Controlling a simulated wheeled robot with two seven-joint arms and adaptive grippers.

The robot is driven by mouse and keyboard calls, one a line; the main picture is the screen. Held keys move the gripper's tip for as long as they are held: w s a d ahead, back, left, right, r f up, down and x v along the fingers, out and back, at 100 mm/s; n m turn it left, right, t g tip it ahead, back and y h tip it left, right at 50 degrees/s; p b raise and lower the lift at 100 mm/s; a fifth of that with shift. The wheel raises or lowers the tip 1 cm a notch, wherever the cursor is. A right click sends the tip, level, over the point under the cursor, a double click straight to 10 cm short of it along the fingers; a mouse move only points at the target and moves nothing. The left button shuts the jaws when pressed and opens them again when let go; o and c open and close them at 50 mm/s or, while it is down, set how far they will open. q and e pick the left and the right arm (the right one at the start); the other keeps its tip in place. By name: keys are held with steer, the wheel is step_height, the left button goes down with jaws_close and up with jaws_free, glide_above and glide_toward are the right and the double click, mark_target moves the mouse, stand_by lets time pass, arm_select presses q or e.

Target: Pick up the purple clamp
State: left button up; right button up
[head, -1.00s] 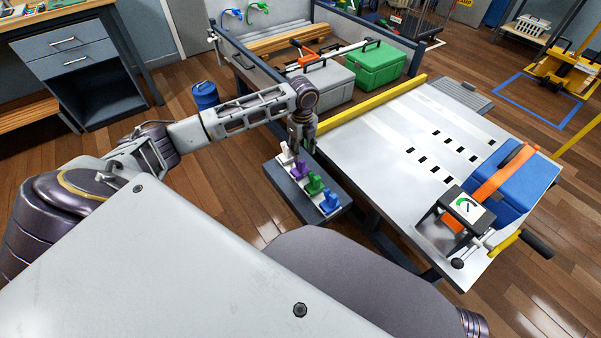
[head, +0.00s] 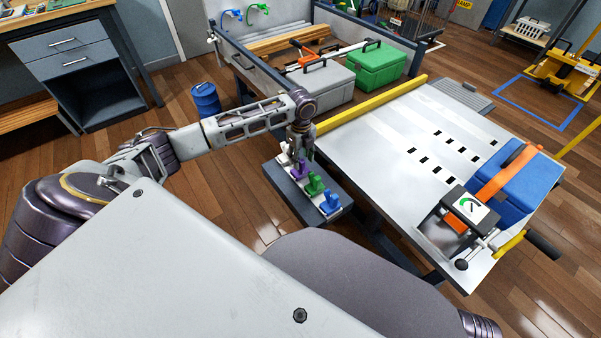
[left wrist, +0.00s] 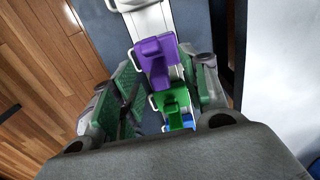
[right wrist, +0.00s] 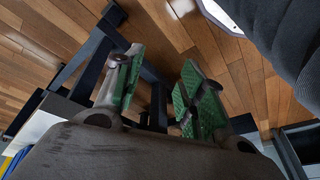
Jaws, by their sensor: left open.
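The purple clamp (head: 300,169) stands on a small dark shelf (head: 284,187), in a row with a white clamp (head: 285,155), a green clamp (head: 315,184) and a blue clamp (head: 331,203). My left gripper (head: 296,158) points down just above the purple clamp. In the left wrist view the purple clamp (left wrist: 157,60) lies between the open green-padded fingers of the left gripper (left wrist: 160,95), nearer their tips; contact is not visible. The green clamp (left wrist: 168,104) shows behind it. My right gripper (right wrist: 160,90) is open and empty over the wood floor, seen only in its own wrist view.
A metal table (head: 385,130) with a yellow rail (head: 370,105) stands right of the shelf. It carries a blue box (head: 515,185) under an orange strap. A grey case (head: 323,83) and a green case (head: 378,66) sit behind. A blue barrel (head: 205,98) stands on the floor at left.

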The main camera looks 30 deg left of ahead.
mark_target(295, 175)
arm_select(q)
steer(key=shift+s+a+f+b, duration=0.1)
steer(key=shift+f+b, duration=0.25)
steer(key=shift+f, duration=1.35)
arm_select(e)
steer(key=shift+s+a+r, duration=0.15)
steer(key=shift+s+a, duration=0.05)
steer(key=shift+a, duration=0.15)
steer(key=shift+w, duration=0.1)
arm_select(q)
jaws_close()
arm_select(e)
steer(key=shift+w+a+r, duration=0.1)
steer(key=shift+w+r, duration=0.1)
